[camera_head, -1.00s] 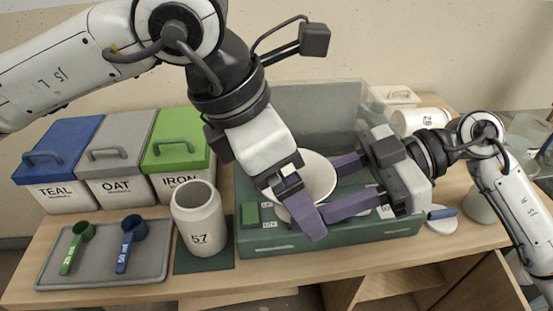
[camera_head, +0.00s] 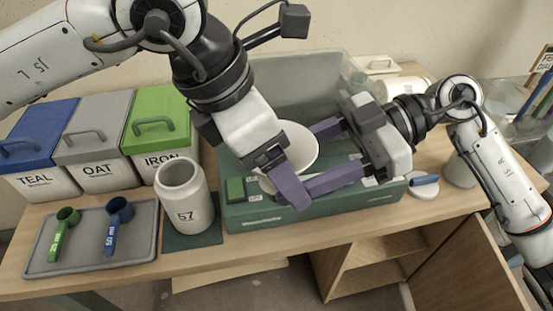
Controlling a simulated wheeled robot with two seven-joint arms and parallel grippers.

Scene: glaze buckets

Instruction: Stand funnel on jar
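The white funnel (camera_head: 303,146) shows as a wide round rim over the green crate, partly hidden by my grippers; its spout is not clearly visible. The white jar (camera_head: 184,203), marked 57, stands upright and open on a dark green mat, left of the crate. My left gripper (camera_head: 290,190) points down in front of the funnel's near left side. Its fingers overlap in view, so I cannot tell whether they grip the funnel. My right gripper (camera_head: 310,158) comes from the right with its fingers spread apart, near the funnel's right side.
Bins marked TEAL (camera_head: 40,185), OAT (camera_head: 95,176) and IRON (camera_head: 160,162) stand behind the jar. A grey tray (camera_head: 145,235) holds a green scoop (camera_head: 62,232) and a blue scoop (camera_head: 115,225). The green crate (camera_head: 250,217) has a raised lid.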

